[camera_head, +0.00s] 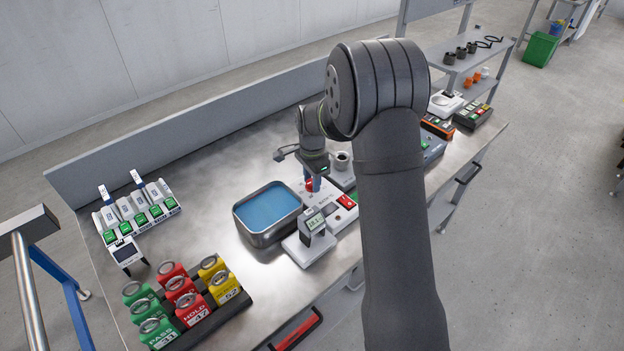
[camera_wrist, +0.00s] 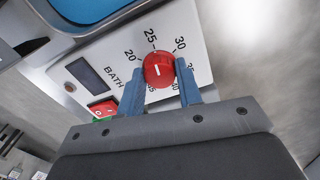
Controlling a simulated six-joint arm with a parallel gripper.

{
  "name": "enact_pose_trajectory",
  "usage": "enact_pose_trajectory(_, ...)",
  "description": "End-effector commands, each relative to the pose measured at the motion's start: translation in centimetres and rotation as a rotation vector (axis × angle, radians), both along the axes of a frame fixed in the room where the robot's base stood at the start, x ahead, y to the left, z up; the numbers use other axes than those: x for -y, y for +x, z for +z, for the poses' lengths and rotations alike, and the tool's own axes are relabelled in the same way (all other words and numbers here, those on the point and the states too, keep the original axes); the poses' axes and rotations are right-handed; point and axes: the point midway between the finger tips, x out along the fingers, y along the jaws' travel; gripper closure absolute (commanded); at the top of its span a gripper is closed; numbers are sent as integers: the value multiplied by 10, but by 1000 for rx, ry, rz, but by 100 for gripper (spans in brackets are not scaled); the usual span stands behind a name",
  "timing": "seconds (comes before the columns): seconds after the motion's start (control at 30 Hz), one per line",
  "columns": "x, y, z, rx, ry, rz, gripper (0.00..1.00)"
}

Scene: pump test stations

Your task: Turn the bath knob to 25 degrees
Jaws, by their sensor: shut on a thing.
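The red bath knob (camera_wrist: 158,68) sits on a white panel (camera_wrist: 205,50) lettered BATH, with a printed scale around it showing 20, 25 and 30 among its numbers. A short white mark shows on the knob's face; I cannot tell exactly which number it points to. My gripper (camera_wrist: 160,72) has its blue fingers on either side of the knob, shut on it. In the head view my gripper (camera_head: 313,180) reaches down to the panel (camera_head: 322,197) and partly hides the knob.
A blue-filled metal bath (camera_head: 268,212) stands left of the panel. A meter with a small display (camera_head: 315,222) stands in front, its reading too small to be sure of. A red switch (camera_wrist: 103,108) and dark screen (camera_wrist: 85,73) are beside the knob. Coloured padlock-like tags (camera_head: 185,300) stand front left.

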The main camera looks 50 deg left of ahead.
Motion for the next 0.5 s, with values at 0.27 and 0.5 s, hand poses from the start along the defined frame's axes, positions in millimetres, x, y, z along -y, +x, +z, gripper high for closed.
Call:
enact_pose_trajectory(0.27,0,0,0,1,1,1,46)
enact_pose_trajectory(0.5,0,0,1,0,1,1,46)
